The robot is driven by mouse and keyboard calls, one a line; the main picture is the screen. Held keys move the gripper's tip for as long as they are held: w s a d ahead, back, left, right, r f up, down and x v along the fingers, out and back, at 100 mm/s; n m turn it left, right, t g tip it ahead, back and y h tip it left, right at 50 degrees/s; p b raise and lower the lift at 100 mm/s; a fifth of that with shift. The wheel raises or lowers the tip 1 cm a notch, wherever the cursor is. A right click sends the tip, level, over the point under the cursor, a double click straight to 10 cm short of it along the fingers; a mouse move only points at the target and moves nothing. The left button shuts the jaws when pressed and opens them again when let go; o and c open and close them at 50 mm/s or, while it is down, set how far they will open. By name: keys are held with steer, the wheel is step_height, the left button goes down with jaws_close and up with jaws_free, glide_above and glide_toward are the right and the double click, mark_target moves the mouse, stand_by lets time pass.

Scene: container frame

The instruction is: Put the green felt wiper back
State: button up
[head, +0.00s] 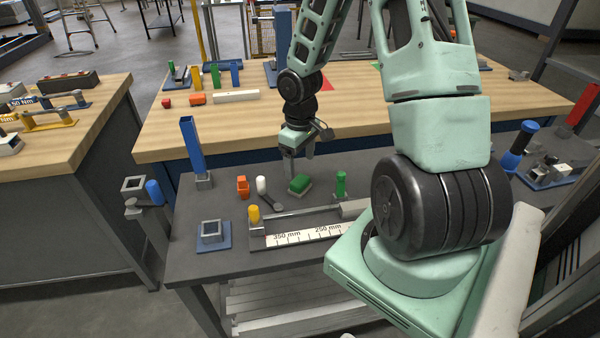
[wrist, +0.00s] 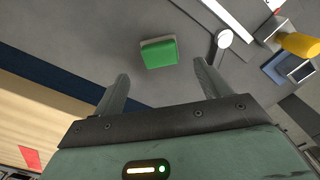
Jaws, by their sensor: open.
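The green felt wiper (head: 300,184) is a green block with a pale edge, lying on the dark grey table (head: 210,264). In the wrist view the wiper (wrist: 159,53) lies ahead of my gripper (wrist: 161,70), roughly between the two fingers in the picture. The fingers are apart with nothing between them. In the head view my gripper (head: 300,164) points down just above the wiper, apparently not touching it.
Near the wiper stand a green peg (head: 341,185), a white-topped piece (head: 261,186) and an orange block (head: 242,187). A ruler (head: 310,233) and a yellow cylinder (head: 254,214) are in front. A tall blue post (head: 192,148) stands left; a wooden bench (head: 340,110) is behind.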

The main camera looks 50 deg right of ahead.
mark_target(300, 180)
steer(key=a+r+n, duration=0.2)
steer(key=a+r, duration=0.6)
steer(key=a, duration=0.3)
steer(key=s+a+r+n, duration=0.2)
steer(key=s+a+r, duration=0.1)
steer(key=s+a, duration=0.5)
steer(key=s+a+r+n, duration=0.2)
steer(key=s+a+r, duration=0.2)
steer(key=s+a, duration=0.5)
steer(key=a, duration=0.5)
steer(key=shift+a+r+y, duration=0.15)
steer(key=shift+r+y, duration=0.05)
steer(key=shift+y, duration=0.1)
steer(key=shift+w, duration=0.1)
